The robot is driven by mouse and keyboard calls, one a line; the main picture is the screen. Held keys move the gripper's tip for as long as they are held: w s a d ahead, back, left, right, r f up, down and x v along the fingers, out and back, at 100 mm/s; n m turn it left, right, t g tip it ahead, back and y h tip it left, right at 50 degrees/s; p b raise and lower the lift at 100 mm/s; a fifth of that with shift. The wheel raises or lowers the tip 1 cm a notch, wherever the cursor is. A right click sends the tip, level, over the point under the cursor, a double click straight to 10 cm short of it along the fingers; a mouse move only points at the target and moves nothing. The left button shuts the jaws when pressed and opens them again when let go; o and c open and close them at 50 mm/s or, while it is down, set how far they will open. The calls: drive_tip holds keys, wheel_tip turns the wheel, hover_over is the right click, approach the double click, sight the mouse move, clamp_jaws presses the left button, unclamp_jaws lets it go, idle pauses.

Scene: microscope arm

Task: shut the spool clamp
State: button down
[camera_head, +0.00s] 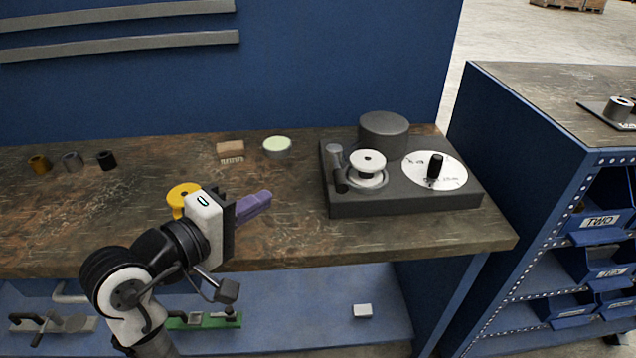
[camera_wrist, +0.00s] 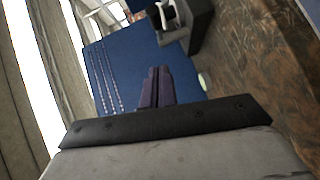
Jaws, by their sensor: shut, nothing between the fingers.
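A dark grey machine (camera_head: 400,203) stands on the right part of the bench, with a white spool (camera_head: 367,162) on it. An upright dark grey post or lever with a rounded head (camera_head: 336,163) stands just left of the spool. It looks like the spool clamp, but I cannot tell its exact position. My gripper (camera_head: 268,196) has purple fingers, shut and empty, left of the machine and apart from it, pointing right. In the wrist view the shut fingers (camera_wrist: 158,70) point toward the machine (camera_wrist: 198,25), which is partly cut off at the top edge.
The machine also carries a pale dial (camera_head: 420,172) with a black knob (camera_head: 436,165) and a dark cylinder (camera_head: 384,132). A brush (camera_head: 230,151), a round pale-green tin (camera_head: 277,147) and small cylinders stand behind. A yellow spool (camera_head: 182,196) is beside my wrist. Bench between gripper and machine is clear.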

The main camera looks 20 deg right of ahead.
sight(337, 182)
drive_tip(key=s+d+p+x, duration=0.1)
drive_tip(key=s+x, duration=0.1)
drive_tip(key=x, duration=0.9)
drive_tip(key=shift+d+f, duration=0.25)
drive_tip(key=shift+d, duration=0.2)
drive_tip(key=shift+d+p, duration=0.1)
drive_tip(key=shift+p, duration=0.35)
